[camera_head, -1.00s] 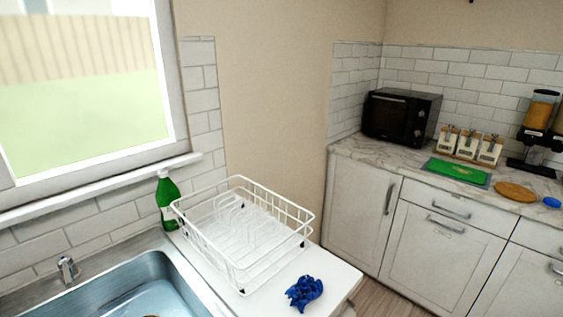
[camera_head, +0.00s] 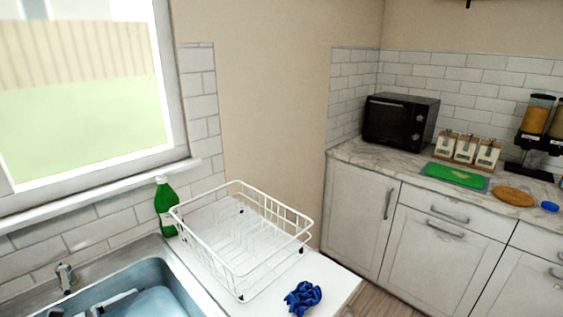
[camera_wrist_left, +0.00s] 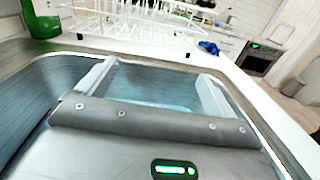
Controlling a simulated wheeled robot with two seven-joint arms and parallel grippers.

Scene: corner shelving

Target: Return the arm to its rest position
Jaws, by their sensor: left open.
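My left gripper (camera_wrist_left: 158,74) shows in the left wrist view with its two pale fingers spread wide and nothing between them. It is over the blue-grey sink (camera_wrist_left: 28,85), facing the white dish rack (camera_wrist_left: 135,28). The dish rack (camera_head: 240,285) stands empty on the counter to the right of the sink. My right gripper is not in view.
A green bottle (camera_head: 165,207) stands behind the sink, beside the rack. A crumpled blue cloth (camera_head: 302,298) lies in front of the rack. A tap (camera_head: 65,277) rises at the sink's back edge. The far counter holds a black oven (camera_head: 400,120) and a green board (camera_head: 455,175).

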